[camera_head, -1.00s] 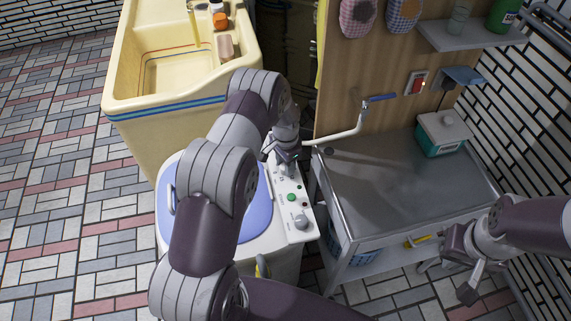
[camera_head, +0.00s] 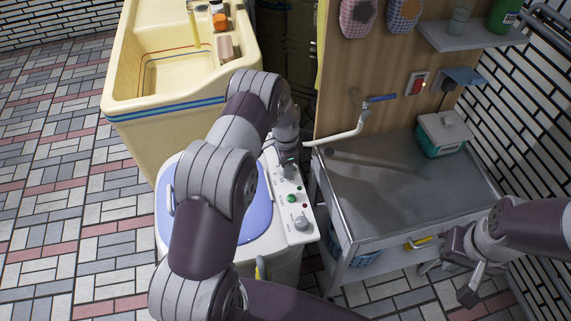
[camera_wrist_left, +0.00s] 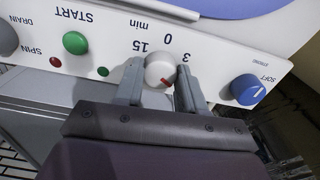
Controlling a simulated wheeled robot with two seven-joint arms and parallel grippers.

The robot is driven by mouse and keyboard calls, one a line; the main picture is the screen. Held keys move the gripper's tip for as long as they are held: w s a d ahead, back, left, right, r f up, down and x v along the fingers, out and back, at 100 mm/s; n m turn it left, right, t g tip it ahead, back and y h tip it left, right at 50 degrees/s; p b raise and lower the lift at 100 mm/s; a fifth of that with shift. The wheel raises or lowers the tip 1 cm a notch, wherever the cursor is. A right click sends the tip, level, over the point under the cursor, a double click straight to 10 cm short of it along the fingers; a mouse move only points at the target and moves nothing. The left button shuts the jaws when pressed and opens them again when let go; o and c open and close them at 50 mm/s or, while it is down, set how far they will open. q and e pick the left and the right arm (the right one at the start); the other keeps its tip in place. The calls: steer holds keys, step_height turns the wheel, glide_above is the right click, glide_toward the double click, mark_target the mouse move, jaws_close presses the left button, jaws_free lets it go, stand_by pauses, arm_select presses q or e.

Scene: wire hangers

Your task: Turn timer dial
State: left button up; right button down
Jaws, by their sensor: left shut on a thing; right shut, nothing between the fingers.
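The timer dial (camera_wrist_left: 160,69) is a small round light-grey knob with a red mark, on the white control panel (camera_wrist_left: 235,45) of a washing machine. Printed marks 0, 3 and 15 min surround it. In the left wrist view, the red mark points to the lower right. My left gripper (camera_wrist_left: 160,88) has one finger on each side of the dial and is shut on it. In the head view, my left gripper (camera_head: 287,165) is over the far part of the panel and hides the dial. My right gripper (camera_head: 469,290) is shut and empty at the lower right.
Beside the dial are a green START button (camera_wrist_left: 75,43) and a blue SOFT knob (camera_wrist_left: 248,89). A grey drain/spin knob (camera_head: 300,222) is at the near end. A metal sink table (camera_head: 400,185) is right of the washer, and a yellow basin (camera_head: 125,95) stands behind it.

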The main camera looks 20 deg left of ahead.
arm_select(q)
steer(key=o, duration=1.1)
steer(key=shift+c, duration=0.2)
step_height(320, 180, up, 13)
steer(key=shift+f, duration=0.1)
